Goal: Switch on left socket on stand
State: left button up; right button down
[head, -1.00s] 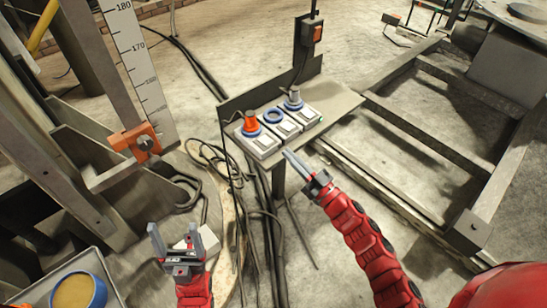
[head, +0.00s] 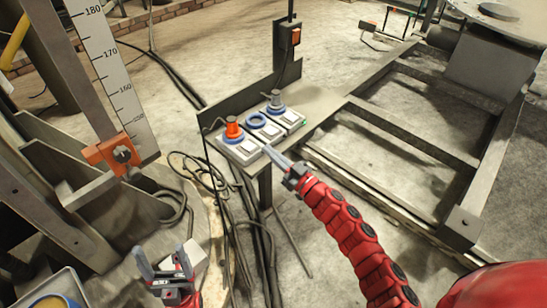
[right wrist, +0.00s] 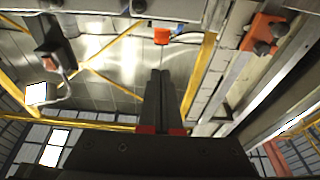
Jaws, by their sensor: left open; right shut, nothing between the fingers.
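The stand (head: 318,103) carries three sockets in a row. The left socket (head: 243,153) is a white box with a blue ring, an orange plug (head: 233,130) in it and a switch on its front part. The middle socket (head: 266,132) has an empty blue ring. The right socket (head: 291,117) holds a grey plug (head: 276,100). My right gripper (head: 268,151) is shut and empty, its tips close to the front right of the left socket; contact cannot be told. It also shows in the right wrist view (right wrist: 160,73). My left gripper (head: 162,256) is open and empty, lower left.
A post with an orange-switched box (head: 295,36) rises behind the sockets. A ruler column with an orange clamp (head: 112,154) stands left. A metal frame (head: 420,142) lies right. Cables (head: 215,180) hang and run on the floor by the stand.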

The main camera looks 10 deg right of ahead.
aim_at(249, 146)
jog(key=x, duration=0.6)
jog(key=shift+a+b, duration=0.1)
jog(key=shift+b, duration=0.3)
notch_tip(249, 146, down, 3)
jog(key=shift+f+b, duration=0.1)
jog(key=shift+b, duration=0.45)
jog(key=shift+f, duration=0.3)
